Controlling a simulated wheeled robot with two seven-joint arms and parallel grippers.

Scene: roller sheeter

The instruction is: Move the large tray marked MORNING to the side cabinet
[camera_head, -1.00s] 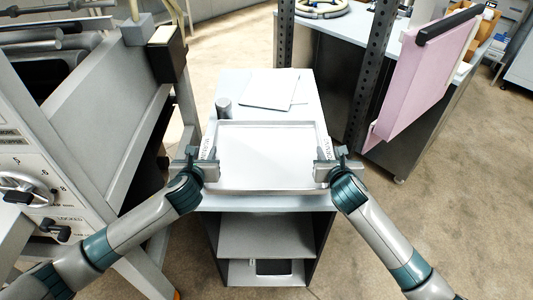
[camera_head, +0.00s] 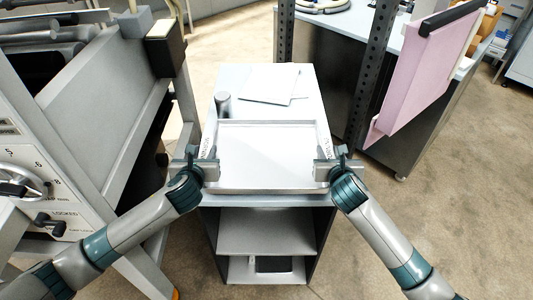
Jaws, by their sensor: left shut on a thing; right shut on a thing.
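A large pale tray (camera_head: 266,157) with a raised rim is held level between my two grippers, over the front part of a grey cabinet (camera_head: 303,89) with open shelves. I cannot tell whether it touches the cabinet top. Small markings show on its side rims but are too small to read surely. My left gripper (camera_head: 207,168) is shut on the tray's left rim. My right gripper (camera_head: 325,170) is shut on the tray's right rim.
A grey cylinder (camera_head: 223,104) and a white sheet (camera_head: 270,84) lie on the cabinet top behind the tray. The sheeter machine (camera_head: 105,85) stands close on the left. A dark perforated post (camera_head: 372,75) and a pink panel (camera_head: 420,70) stand on the right.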

